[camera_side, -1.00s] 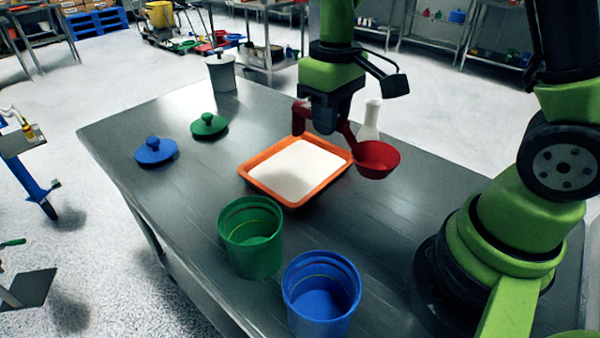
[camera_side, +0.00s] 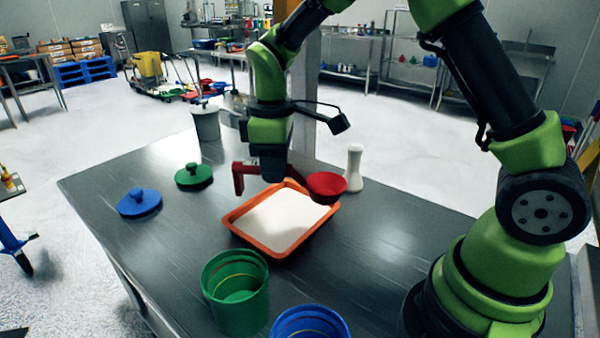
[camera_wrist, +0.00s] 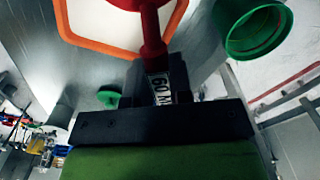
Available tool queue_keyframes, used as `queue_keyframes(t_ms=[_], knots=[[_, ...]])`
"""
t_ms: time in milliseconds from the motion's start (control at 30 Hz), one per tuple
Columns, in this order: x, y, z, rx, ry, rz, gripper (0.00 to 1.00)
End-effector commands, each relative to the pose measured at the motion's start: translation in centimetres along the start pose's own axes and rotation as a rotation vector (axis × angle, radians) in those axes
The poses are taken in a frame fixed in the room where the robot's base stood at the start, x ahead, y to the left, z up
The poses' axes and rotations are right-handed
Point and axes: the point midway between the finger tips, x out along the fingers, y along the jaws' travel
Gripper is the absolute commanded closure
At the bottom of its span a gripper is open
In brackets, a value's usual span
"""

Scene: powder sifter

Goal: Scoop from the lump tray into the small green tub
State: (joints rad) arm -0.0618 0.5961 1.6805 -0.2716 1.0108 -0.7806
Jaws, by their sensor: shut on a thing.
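My gripper (camera_side: 270,172) is shut on the handle of a red scoop (camera_side: 326,186), above the back part of the orange tray. The scoop's bowl hangs to the right, over the tray's back right corner; its inside is not clear. The orange tray (camera_side: 232,219) holds a flat layer of white powder (camera_side: 280,219); no lumps can be made out. The green tub (camera_side: 237,300) stands open at the front, with some green-looking content low inside. In the wrist view the scoop handle (camera_wrist: 151,35) runs up from my gripper, with the tray (camera_wrist: 85,40) behind it and the green tub (camera_wrist: 258,30) at upper right.
A blue tub (camera_side: 310,325) stands right of the green one, cut off by the frame. A blue lid (camera_side: 139,204) and a green lid (camera_side: 194,176) lie at left. A white flask (camera_side: 354,168) stands behind the scoop. A pale lidded container (camera_side: 206,122) stands at the far corner.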

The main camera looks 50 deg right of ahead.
Motion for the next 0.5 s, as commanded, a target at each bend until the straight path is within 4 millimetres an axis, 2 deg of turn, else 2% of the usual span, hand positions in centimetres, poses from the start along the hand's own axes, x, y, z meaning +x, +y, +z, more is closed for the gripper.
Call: queue_keyframes(t_ms=[33,200,300,500], knots=[[0.5,0.2,-1.5,-0.122,-0.001,0.0,1.0],[1.7,0.4,-5.3,-0.524,-0.003,-0.001,1.0],[2.3,0.2,-6.9,-0.716,-0.003,-0.002,1.0],[3.1,0.0,-8.7,-0.947,-0.001,-0.001,1.0]])
